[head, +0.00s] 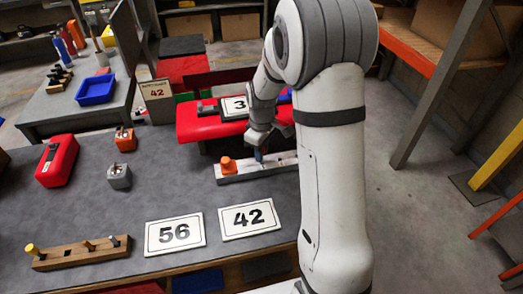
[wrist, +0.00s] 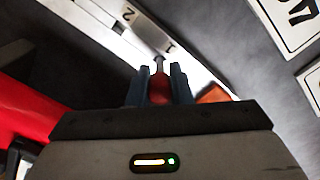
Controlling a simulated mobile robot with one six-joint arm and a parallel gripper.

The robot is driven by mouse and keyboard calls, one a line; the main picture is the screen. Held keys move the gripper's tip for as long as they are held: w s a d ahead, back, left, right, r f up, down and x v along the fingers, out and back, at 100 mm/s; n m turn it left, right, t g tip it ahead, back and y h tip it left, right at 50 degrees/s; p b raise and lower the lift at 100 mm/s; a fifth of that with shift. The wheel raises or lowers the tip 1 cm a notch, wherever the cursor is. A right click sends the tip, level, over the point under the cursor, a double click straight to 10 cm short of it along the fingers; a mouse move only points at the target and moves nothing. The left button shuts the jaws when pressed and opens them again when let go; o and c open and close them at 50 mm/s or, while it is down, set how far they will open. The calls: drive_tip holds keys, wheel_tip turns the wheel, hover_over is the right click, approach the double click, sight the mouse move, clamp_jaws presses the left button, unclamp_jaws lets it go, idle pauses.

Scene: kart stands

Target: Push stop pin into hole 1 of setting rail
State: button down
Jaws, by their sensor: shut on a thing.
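The setting rail (head: 275,168) is a pale metal bar on the grey bench in the head view. In the wrist view the rail (wrist: 185,60) runs diagonally and bears the numerals 1 and 2, with a dark hole beside the 2. My gripper (head: 260,156) is over the rail, its blue fingers pointing down. In the wrist view the fingers are shut on the stop pin (wrist: 158,89), which has a red grip and a grey tip. The tip is close by the numeral 1. Hole 1 is hidden, and I cannot tell whether the tip is in it.
An orange block (head: 229,165) is at the rail's left end, close to my gripper. A red kart part (head: 200,124) lies behind the rail. A wooden pin rack (head: 80,254) stands at front left.

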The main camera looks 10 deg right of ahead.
drive_tip(key=shift+f+b, duration=0.7)
drive_tip(key=shift+f, duration=0.3)
drive_tip(key=c, duration=1.2)
unclamp_jaws()
drive_tip(key=shift+c, duration=0.2)
drive_tip(key=shift+r, duration=0.15)
wheel_tip(320, 180, up, 7)
drive_tip(key=shift+r, duration=0.35)
drive_tip(key=shift+s+r, duration=0.15)
drive_tip(key=s+r+m+t, duration=0.1)
drive_tip(key=s+r+m, duration=0.2)
drive_tip(key=s, duration=0.8)
drive_tip(key=s+r+m+t, duration=0.1)
drive_tip(key=s+r+m, duration=0.3)
drive_tip(key=s, duration=0.7)
drive_tip(key=shift+s+a+r+m+t, duration=0.2)
drive_tip(key=shift+r+m+t, duration=0.1)
drive_tip(key=shift+m, duration=0.7)
